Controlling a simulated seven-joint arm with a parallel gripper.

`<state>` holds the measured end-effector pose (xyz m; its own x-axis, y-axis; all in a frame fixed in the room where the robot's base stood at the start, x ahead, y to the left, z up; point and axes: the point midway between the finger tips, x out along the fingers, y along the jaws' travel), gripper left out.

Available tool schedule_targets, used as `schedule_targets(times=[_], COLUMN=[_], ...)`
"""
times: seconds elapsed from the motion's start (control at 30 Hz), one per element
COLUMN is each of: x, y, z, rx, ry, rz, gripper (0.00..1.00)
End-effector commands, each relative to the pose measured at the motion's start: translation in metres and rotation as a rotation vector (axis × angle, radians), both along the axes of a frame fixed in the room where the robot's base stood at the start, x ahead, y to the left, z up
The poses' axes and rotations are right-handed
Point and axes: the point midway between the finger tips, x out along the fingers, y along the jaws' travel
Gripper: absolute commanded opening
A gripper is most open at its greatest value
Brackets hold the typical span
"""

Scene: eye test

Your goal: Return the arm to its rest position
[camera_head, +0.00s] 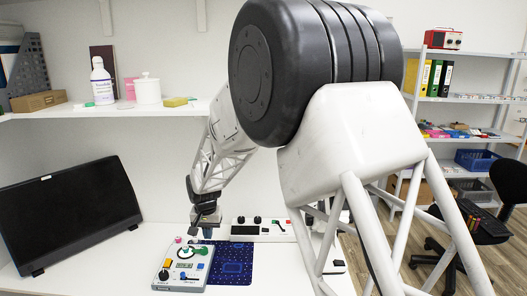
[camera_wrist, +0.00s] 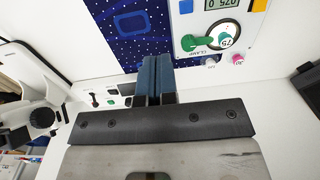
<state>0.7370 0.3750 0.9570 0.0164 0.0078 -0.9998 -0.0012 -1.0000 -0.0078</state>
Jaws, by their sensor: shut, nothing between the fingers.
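My gripper (camera_head: 207,232) hangs at the end of my arm, low over the white desk, near the panel device and the blue mat. In the wrist view its two blue-grey fingers (camera_wrist: 155,66) are together with nothing between them. The large white and black parts of my arm fill the middle and right of the head view and hide part of the desk and room.
A panel device (camera_head: 180,276) with coloured knobs and a dark blue mat (camera_head: 232,278) lie below my gripper. A white control box (camera_head: 262,231) lies behind them. A black monitor (camera_head: 70,212) stands left; a shelf (camera_head: 95,112) with a bottle (camera_head: 102,82) hangs above.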

Motion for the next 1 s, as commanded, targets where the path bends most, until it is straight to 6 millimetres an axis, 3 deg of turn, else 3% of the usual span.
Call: schedule_targets(times=[0.4,1.0], x=[-0.047,-0.151], y=[-0.1,-0.226], z=[0.083,0.163], rx=[0.013,0.019], ry=[-0.04,-0.098], rz=[-0.006,-0.01], gripper=[0.0,0.0])
